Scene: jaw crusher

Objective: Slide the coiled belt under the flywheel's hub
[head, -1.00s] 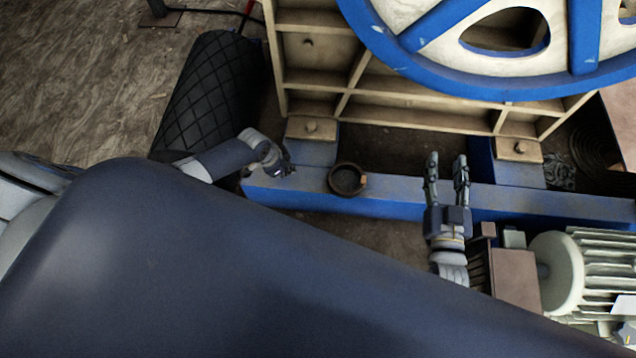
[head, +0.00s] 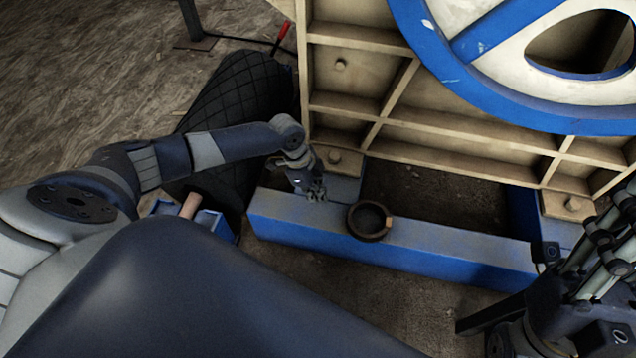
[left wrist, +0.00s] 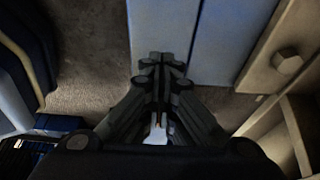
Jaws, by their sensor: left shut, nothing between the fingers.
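A dark round coil with a small orange patch (head: 369,221), which looks like the coiled belt, lies on top of the blue beam. The flywheel (head: 485,78) is the large white and blue wheel at the upper right; its hub is out of view. My left gripper (head: 316,194) is shut and empty, pointing down over the beam, left of the coil and apart from it. In the left wrist view its closed fingertips (left wrist: 163,62) are over the beam, with no coil visible. My right gripper (head: 598,255) is at the right edge, partly cut off; its jaw state is unclear.
The blue beam (head: 450,250) runs across below the ribbed cream machine frame (head: 455,125). A bolted cream foot (head: 340,160) stands close behind my left gripper. A black quilted roll (head: 235,95) lies at the left. Bare floor shows in front of the beam.

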